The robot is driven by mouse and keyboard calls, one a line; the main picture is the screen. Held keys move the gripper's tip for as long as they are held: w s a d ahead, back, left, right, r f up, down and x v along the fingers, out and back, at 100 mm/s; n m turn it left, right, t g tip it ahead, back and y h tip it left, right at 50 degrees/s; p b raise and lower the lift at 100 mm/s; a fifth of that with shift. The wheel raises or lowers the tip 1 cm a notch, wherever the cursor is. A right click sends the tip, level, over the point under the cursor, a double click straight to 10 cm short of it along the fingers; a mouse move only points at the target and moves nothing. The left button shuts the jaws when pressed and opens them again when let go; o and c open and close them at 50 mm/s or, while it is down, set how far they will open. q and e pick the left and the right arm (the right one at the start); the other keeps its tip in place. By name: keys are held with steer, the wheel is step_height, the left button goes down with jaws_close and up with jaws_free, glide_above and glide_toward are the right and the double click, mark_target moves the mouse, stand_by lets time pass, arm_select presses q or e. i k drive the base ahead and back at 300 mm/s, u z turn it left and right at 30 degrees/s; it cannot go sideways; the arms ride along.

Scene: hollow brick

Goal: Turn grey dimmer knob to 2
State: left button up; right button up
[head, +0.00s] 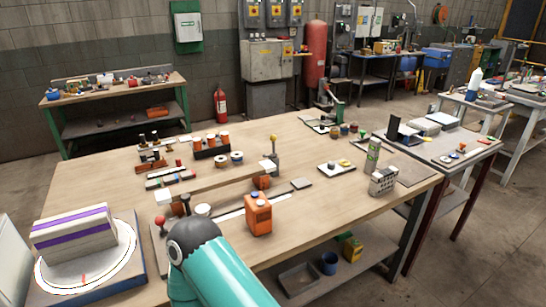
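I cannot pick out the grey dimmer knob or its number marks with certainty in the head view. A small white plate (334,167) with a dark and a yellow part stands on the right half of the wooden workbench (330,210). A similar pale plate (456,155) with small coloured parts lies on the side table at right. Both are too small to read. A teal arm link (222,272) of mine with a dark rounded end rises from the bottom edge and hides part of the bench front. Neither gripper's fingers show.
A striped block (75,232) sits on a white round plate (128,262) at lower left. An orange canister (258,215), a perforated grey block (383,181) and a row of small parts (211,147) stand on the bench. Bare wood lies right of the canister.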

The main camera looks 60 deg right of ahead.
mark_target(332, 165)
steer(key=z, duration=0.45)
steer(key=i, duration=0.15)
steer(key=u, duration=1.2)
steer(key=k, duration=2.55)
steer(key=z, duration=1.5)
steer(key=i, duration=1)
